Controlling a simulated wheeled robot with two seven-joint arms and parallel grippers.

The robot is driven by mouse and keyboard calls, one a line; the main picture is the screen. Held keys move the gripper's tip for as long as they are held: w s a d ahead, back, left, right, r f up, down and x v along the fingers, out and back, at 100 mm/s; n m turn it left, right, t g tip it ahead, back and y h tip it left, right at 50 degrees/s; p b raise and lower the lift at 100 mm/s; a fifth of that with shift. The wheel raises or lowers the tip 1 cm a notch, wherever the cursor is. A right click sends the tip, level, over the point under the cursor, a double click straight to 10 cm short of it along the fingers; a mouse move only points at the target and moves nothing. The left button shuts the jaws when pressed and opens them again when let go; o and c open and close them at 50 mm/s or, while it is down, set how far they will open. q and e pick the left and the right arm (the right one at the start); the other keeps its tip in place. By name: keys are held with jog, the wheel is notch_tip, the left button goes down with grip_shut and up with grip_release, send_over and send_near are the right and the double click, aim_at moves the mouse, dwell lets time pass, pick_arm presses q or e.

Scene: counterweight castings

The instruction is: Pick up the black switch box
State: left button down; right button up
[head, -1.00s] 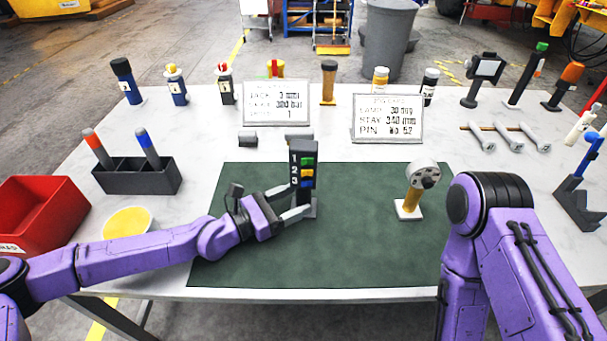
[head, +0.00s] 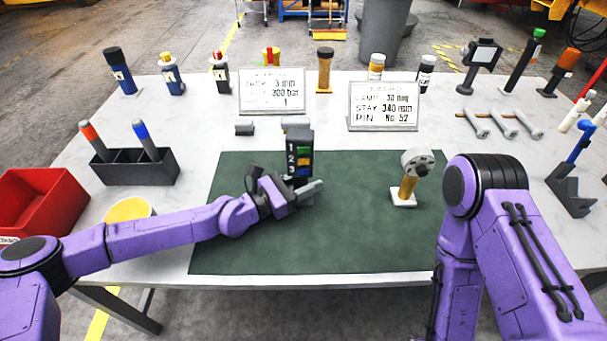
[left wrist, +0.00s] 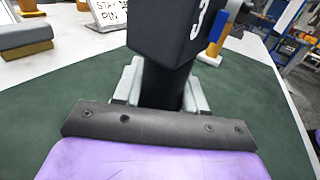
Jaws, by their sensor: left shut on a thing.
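On the mat (head: 350,240), a yellow-handled piece with a round grey head (head: 417,163) stands right of the box. Two signs (head: 272,92) (head: 384,107) stand behind. A black holder (head: 136,168) and red bin (head: 38,203) are at left. The mat's front is clear.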

aim_at(306, 170)
pick_arm(q)
jog(key=shift+r, duration=0.55)
jog(key=r+p, duration=0.2)
jog(key=r, duration=0.1)
jog(key=shift+s+r, duration=0.2)
jog(key=shift+r, duration=0.05)
jog(key=s+r+p, duration=0.6)
jog(key=s+r, duration=0.2)
jog(key=s, duration=0.5)
jog(key=shift+s+a+r, duration=0.15)
jog(key=shift+s+r, duration=0.05)
jog(key=shift+s, duration=0.15)
